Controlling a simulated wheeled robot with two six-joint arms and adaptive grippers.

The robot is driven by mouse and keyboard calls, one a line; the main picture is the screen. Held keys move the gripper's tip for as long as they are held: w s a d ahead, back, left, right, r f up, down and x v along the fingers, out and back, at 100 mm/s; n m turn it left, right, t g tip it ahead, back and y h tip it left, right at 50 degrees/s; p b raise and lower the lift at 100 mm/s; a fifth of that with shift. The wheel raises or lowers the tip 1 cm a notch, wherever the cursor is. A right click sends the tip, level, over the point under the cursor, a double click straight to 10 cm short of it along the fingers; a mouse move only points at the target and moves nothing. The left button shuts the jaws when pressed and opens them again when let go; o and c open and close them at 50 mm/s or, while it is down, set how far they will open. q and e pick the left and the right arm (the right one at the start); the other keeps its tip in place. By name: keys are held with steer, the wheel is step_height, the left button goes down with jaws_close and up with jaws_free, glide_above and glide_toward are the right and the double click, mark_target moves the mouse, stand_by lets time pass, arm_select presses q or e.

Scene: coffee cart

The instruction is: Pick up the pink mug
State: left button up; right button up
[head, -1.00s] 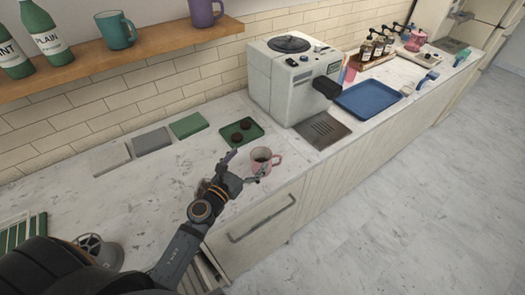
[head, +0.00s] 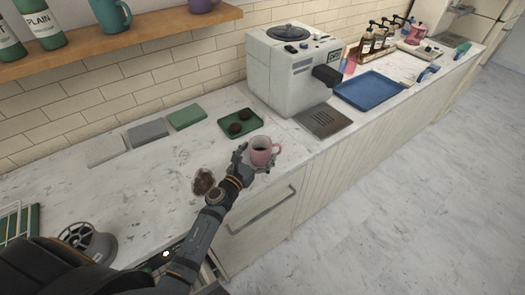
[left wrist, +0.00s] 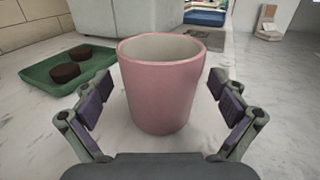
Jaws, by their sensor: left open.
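The pink mug (head: 262,150) stands upright on the marble counter near its front edge, in front of the coffee machine. My left gripper (head: 256,160) is at the mug, coming from the front left. In the left wrist view the mug (left wrist: 163,85) is centred between the two open fingers (left wrist: 163,108), with a gap on each side. The fingers do not touch it. The mug's handle is hidden in the left wrist view. My right gripper is not in view.
A green tray (head: 257,123) with two dark round pucks lies just behind the mug. The coffee machine (head: 293,75), its drip grate (head: 322,121) and a blue tray (head: 371,90) stand to the right. A brown round item (head: 203,181) lies left of my gripper.

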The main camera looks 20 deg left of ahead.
arm_select(q)
steer(key=shift+w+d, duration=0.15)
steer(key=shift+w, duration=0.45)
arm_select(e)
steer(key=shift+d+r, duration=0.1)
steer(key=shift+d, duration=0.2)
arm_select(q)
steer(key=c, duration=1.5)
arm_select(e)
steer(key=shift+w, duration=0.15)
arm_select(q)
steer(key=shift+c, duration=0.2)
